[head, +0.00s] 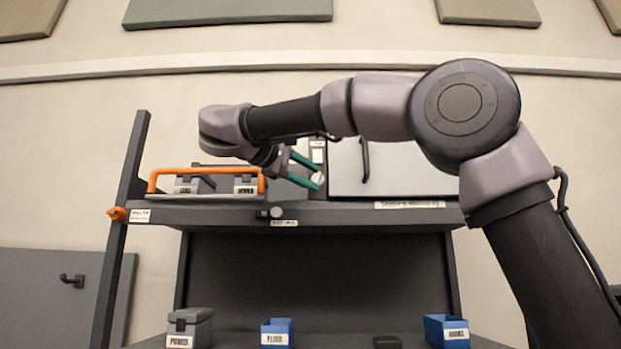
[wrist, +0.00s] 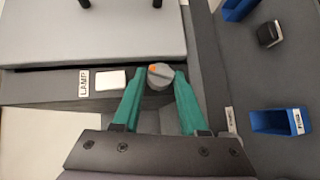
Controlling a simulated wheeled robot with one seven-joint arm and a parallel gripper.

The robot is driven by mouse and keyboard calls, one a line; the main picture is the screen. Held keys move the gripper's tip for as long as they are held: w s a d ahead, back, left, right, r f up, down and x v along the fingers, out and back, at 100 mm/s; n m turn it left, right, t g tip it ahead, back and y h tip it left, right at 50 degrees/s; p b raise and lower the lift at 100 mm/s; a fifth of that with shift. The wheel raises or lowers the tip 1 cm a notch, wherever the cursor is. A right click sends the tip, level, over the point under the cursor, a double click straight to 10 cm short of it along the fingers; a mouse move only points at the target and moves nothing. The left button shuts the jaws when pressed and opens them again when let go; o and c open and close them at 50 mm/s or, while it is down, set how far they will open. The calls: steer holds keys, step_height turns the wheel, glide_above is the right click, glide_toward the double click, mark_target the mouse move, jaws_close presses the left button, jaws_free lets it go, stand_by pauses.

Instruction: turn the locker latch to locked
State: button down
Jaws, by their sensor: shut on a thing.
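The latch is a round grey knob (wrist: 160,76) with an orange mark on its upper left in the wrist view. It sits on the dark strip beside the locker (head: 395,168), whose light grey door (wrist: 90,35) has a dark handle. In the head view only a small pale part of the knob (head: 318,178) shows between the fingers. My gripper (head: 312,172) has green fingers, one on each side of the knob, and is shut on it. The fingers also show in the wrist view (wrist: 161,84). The knob's lower side is partly hidden by the jaws.
A white plate (wrist: 111,80) labelled LAMP is on the same strip, close to my fingers. A tray with an orange handle (head: 205,172) stands left on the shelf. Below are blue bins (head: 275,333) (head: 447,332) and a grey box (head: 190,328). A small knob (head: 276,212) projects from the shelf front.

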steer(key=shift+r+m+g+y, duration=0.15)
steer(key=shift+m+g+y, duration=0.15)
steer(key=shift+m+y, duration=0.2)
stand_by(0.3)
steer(key=shift+c, duration=2.3)
jaws_free()
steer(key=v, duration=1)
steer(key=shift+s+a+r, duration=0.15)
steer(key=shift+s+a, duration=0.05)
steer(key=shift+s, duration=0.15)
